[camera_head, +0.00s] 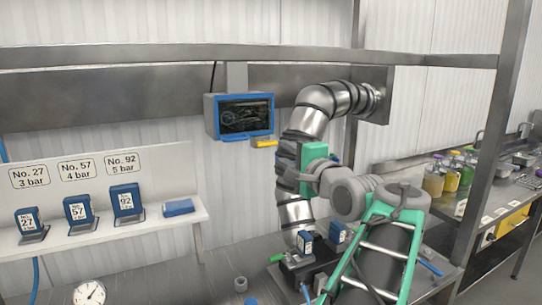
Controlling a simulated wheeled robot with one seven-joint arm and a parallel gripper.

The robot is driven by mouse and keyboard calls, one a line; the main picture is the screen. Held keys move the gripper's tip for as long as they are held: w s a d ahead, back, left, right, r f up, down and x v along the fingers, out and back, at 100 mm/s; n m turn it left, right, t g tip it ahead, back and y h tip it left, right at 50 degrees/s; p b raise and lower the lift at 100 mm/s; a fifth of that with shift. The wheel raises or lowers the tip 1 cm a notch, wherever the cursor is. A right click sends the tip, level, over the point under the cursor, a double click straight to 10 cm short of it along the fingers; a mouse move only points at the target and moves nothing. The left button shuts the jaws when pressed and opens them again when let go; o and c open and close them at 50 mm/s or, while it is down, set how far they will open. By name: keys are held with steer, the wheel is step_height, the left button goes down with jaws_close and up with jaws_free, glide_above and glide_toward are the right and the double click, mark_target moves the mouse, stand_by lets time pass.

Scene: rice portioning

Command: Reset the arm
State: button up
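My arm, with grey joints and green-framed links, fills the lower right of the head view. Its lower link (385,262) rises from the bottom edge, and a grey joint (351,198) sits at its top. The joint lies in front of a bent silver pipe (327,100) that comes from the wall. A green block (314,160) with a black part beside it shows at the pipe; I cannot tell whether it belongs to my arm. I cannot make out any gripper fingers, nor anything held.
A blue-framed screen (244,116) hangs behind. Numbered blue devices (127,202) stand on the left shelf (150,224), beside a flat blue box (178,207). Small blue-and-black devices (306,243) crowd the bench close to my arm. A round gauge (89,294) is at front left. A steel counter holds jars (433,182).

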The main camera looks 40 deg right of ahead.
steer(key=w+a+f+n+g+y, duration=0.25)
steer(key=a+f+n, duration=0.25)
steer(key=a+f, duration=0.5)
steer(key=w+a+f+n+g+y, duration=0.2)
steer(key=w+a+f+n+g, duration=0.25)
steer(key=a+f, duration=0.5)
steer(key=s+a+f+n+g, duration=0.6)
steer(key=s+a+f+n, duration=0.6)
steer(key=s+a+f, duration=0.2)
step_height(320, 180, down, 2)
steer(key=shift+s+a+g, duration=0.3)
steer(key=shift+s+g, duration=0.1)
steer(key=shift+s, duration=0.35)
steer(key=shift+y, duration=0.25)
steer(key=shift+c, duration=0.2)
